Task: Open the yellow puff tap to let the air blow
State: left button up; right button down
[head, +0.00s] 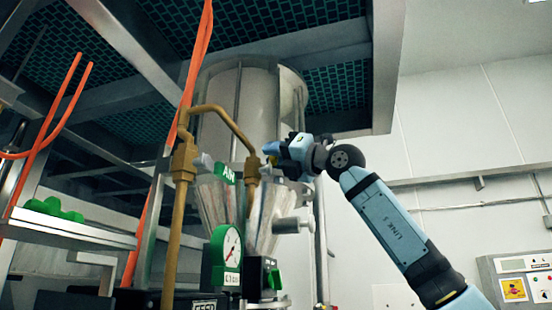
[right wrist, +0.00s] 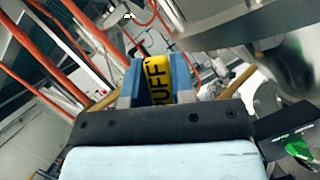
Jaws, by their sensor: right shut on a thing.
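The yellow puff tap (right wrist: 157,78) shows in the right wrist view, with "PUFF" in black letters on it. My right gripper (head: 271,152) is shut on the tap, with one blue finger on each side of it. The rest of the tap is hidden by the gripper. My left gripper is not in view.
The steel vessel (head: 238,110) stands right behind my right gripper. A green pressure gauge (head: 226,250) and a green label (head: 225,173) are below and left. Orange hoses (head: 52,128) hang at the left. A control panel (head: 515,285) is on the right wall.

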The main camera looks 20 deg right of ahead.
jog(key=n, duration=0.1)
jog(key=n+g+y+p, duration=0.1)
jog(key=n, duration=0.1)
jog(key=s+a+n, duration=0.1)
jog(key=shift+r+n+g+y, duration=0.25)
jog(key=shift+n+g+y, duration=0.05)
jog(key=shift+n+y, duration=0.1)
jog(key=shift+s+a+n+g+y+p, duration=0.15)
jog(key=shift+n+g+y+p, duration=0.15)
jog(key=shift+n, duration=0.25)
jog(key=shift+s+a+n+g+y+p, duration=0.1)
jog(key=shift+s+n+g+y+p, duration=0.1)
jog(key=shift+n+g+p, duration=0.25)
jog(key=shift+s+f+n, duration=0.1)
jog(key=shift+n, duration=0.4)
jog(key=shift+a, duration=0.1)
jog(key=c, duration=1)
grip_release()
jog(key=shift+o, duration=0.2)
